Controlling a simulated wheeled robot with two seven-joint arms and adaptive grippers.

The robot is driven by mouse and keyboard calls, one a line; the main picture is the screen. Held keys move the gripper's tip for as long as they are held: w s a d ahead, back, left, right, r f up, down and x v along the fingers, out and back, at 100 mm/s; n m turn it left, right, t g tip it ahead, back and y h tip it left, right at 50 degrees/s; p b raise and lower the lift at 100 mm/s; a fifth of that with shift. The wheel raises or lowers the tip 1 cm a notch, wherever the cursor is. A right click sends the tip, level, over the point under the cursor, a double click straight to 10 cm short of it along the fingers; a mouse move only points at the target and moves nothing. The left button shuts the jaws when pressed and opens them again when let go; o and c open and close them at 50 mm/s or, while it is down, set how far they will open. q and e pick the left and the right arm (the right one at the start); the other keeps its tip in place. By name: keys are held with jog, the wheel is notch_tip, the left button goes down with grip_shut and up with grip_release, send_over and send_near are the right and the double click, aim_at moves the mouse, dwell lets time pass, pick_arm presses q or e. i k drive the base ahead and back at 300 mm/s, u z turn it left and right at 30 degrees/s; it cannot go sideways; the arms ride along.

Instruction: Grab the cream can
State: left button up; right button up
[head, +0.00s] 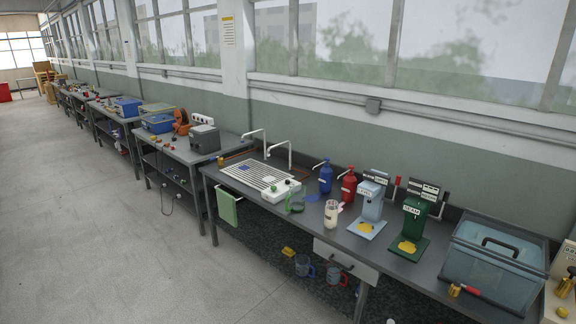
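A small cream cylindrical container (331,215), which looks like the cream can, stands upright on the grey workbench (310,232), near its front edge. Its upper part looks paler, and something small shows at its right side, too small to make out. It stands left of the light blue bench device (369,202) and in front of the red bottle (348,187). Neither of my grippers shows in the head view.
A green device (414,222) and a large blue-grey box (495,262) stand farther right. A blue bottle (326,177), a green clear vessel (296,201) and a sink drainer (262,178) are to the left. Mugs (303,265) sit on the lower shelf. The floor (120,220) in front is clear.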

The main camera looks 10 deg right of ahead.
aim_at(331, 209)
jog(key=z, duration=0.65)
jog(key=i, duration=1.9)
jog(key=z, duration=0.4)
